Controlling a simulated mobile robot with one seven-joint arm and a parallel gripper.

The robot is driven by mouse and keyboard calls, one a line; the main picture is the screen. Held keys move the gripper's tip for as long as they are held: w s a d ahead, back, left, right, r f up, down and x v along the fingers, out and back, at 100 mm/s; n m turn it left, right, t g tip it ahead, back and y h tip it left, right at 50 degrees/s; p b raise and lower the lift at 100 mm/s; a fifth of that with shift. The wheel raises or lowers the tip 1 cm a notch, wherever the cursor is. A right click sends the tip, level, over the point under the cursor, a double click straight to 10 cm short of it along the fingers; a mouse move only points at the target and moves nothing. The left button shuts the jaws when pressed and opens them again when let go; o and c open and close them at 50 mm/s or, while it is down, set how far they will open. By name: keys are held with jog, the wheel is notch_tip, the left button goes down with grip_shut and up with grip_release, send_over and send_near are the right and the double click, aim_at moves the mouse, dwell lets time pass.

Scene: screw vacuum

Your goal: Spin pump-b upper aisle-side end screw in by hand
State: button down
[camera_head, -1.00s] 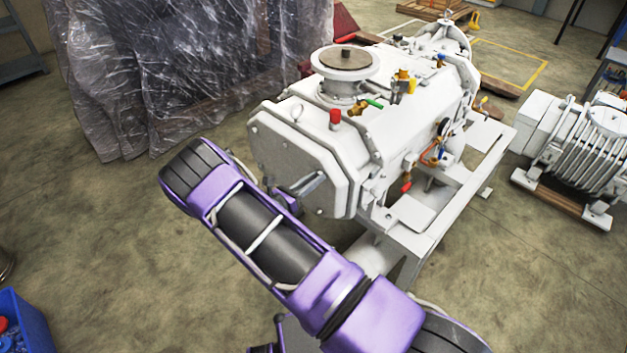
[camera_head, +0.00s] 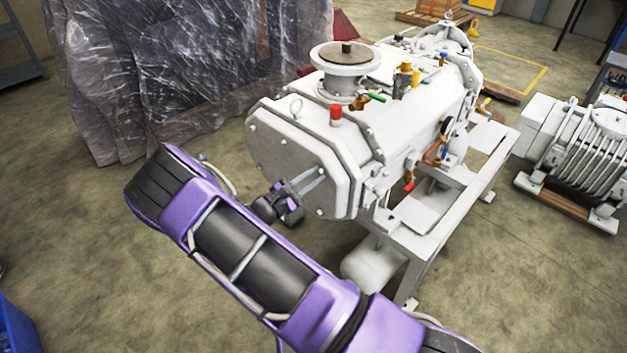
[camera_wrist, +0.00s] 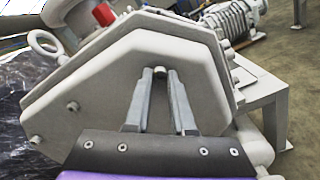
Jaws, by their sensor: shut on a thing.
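The white pump (camera_head: 400,115) stands on a pale frame, with its flat angled end plate (camera_head: 285,155) facing me. In the wrist view the same end plate (camera_wrist: 110,95) fills the middle. My gripper (camera_wrist: 160,76) reaches to the plate's upper part, with its two grey fingers converging on a small screw (camera_wrist: 160,70). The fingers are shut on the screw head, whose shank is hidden. How deep the screw sits cannot be told. In the head view my gripper (camera_head: 321,173) is at the right side of the end plate.
Other screw heads (camera_wrist: 72,106) show on the plate's left. A lifting ring (camera_wrist: 44,43) sticks up at upper left. A plastic-wrapped load (camera_head: 190,70) stands behind left, and a ribbed machine (camera_head: 585,150) right. A blue bin (camera_head: 18,330) is at lower left.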

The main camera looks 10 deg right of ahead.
jog(key=shift+a+f+m+b, duration=0.1)
jog(key=shift+m+b, duration=0.25)
jog(key=shift+m, duration=0.55)
jog(key=c, duration=0.8)
grip_release()
jog(key=shift+o, duration=0.2)
jog(key=v, duration=1.7)
jog(key=shift+s, duration=0.2)
jog(key=shift+a, duration=0.15)
